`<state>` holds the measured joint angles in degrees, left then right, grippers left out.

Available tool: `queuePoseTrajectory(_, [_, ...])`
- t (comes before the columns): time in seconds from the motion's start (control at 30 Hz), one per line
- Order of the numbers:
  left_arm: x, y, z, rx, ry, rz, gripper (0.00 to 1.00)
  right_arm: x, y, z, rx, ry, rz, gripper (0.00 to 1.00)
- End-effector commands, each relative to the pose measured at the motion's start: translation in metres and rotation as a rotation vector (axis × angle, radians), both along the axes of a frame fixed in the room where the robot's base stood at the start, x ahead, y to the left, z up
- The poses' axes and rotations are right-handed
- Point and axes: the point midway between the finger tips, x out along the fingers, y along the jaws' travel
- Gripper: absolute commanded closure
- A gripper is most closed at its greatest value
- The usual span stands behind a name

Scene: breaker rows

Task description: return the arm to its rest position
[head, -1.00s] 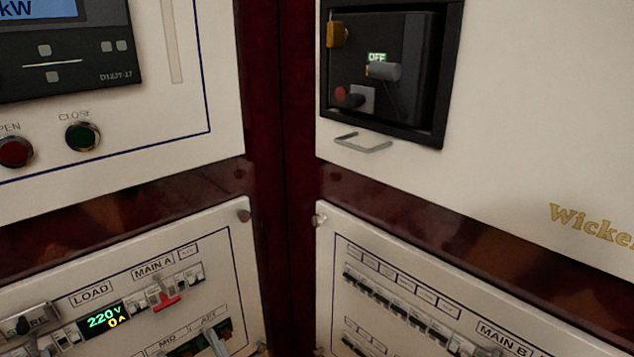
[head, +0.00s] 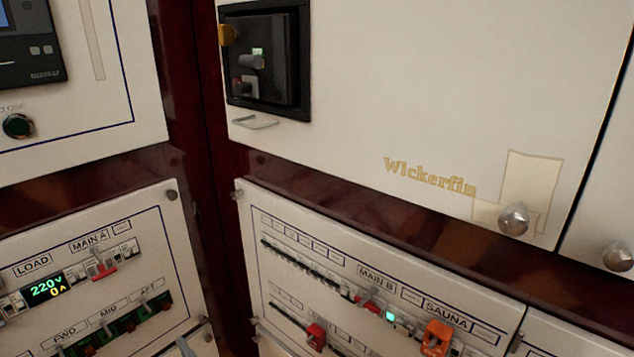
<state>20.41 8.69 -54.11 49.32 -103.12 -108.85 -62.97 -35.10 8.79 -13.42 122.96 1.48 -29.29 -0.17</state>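Neither of my grippers nor any arm shows clearly in the head view, so their pose and whether they hold anything are hidden. In front of me are cream switch panels. The left breaker panel (head: 95,262) carries the LOAD display (head: 45,288) reading 220V and 0A, and a red MAIN A switch (head: 103,269). The right breaker panel (head: 345,310) has breaker rows, a red MAIN B switch (head: 368,303), a small green light (head: 390,315) and an orange piece (head: 437,338) under SAUNA.
A recessed black box (head: 265,62) with a small lit display sits above a wire handle (head: 254,122). A wide cream door (head: 450,90) reads Wickerfin and has a round knob (head: 514,219). Dark red wood separates the panels.

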Motion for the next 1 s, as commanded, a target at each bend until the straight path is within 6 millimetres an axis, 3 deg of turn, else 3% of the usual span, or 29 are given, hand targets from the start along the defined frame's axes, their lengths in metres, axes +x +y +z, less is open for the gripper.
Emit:
queuePoseTrajectory(0.3, [-0.055,0.035,-0.069,-0.759,0.015,0.088,0.21,0.000,0.002,0.001,0.004,-0.002,0.003,0.57])
queuePoseTrajectory(0.6, [-0.126,0.034,-0.125,-1.534,-0.186,0.271,0.21,0.000,0.002,0.002,0.003,-0.003,0.002,0.57])
queuePoseTrajectory(0.77, [-0.159,0.020,-0.130,-1.897,-0.378,0.384,0.21,0.000,0.001,0.002,0.002,-0.004,0.002,0.57])
queuePoseTrajectory(1.0, [-0.190,-0.002,-0.104,-2.308,-0.687,0.523,0.21,0.001,-0.001,0.001,0.000,-0.003,-0.002,0.57])
